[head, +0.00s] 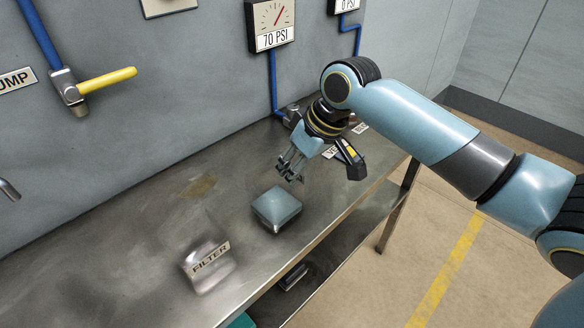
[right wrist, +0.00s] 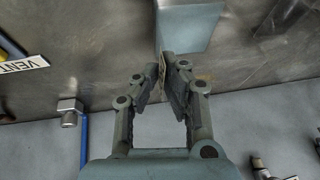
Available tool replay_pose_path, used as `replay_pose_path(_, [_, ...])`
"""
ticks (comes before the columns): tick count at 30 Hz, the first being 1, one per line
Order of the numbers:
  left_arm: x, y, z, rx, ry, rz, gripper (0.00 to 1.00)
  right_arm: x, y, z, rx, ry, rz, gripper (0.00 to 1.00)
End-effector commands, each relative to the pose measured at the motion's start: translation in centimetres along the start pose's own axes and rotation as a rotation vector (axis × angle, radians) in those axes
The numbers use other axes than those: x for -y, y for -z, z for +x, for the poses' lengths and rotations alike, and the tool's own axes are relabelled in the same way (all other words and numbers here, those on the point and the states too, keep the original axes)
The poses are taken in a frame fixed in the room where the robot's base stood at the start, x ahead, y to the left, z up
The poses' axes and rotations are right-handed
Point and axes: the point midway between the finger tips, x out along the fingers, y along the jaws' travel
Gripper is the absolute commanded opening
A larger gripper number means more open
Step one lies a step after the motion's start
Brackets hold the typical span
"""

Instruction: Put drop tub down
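A pale blue-grey, box-like thing (head: 276,207), which looks like the drop tub, stands on the metal bench (head: 130,262). In the right wrist view the tub (right wrist: 188,28) is beyond the fingertips. The right gripper's fingers (right wrist: 172,62) are slightly apart with nothing held between them. My left gripper is not in view.
A clear, blurred holder labelled FILTER (head: 210,262) stands to the left near the front edge. The wall holds a gauge (head: 272,22) and a yellow-handled valve (head: 106,80). The bench's left part is clear.

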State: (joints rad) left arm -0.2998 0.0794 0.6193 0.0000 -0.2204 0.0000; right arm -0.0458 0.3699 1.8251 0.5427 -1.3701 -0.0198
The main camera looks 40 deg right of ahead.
Motion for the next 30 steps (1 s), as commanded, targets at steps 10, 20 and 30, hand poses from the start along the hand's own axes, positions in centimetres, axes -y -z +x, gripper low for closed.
replay_pose_path(10, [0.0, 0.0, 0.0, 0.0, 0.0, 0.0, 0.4, -0.1, -0.1, 0.3, -0.001, 0.0, 0.0, 0.07])
replay_pose_path(20, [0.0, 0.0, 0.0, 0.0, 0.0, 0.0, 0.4, -0.1, -0.1, 0.3, -0.001, 0.0, 0.0, 0.29])
replay_pose_path(30, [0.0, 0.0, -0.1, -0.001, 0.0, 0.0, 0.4, -0.1, -0.1, -2.9, -0.003, -0.004, -0.005, 0.29])
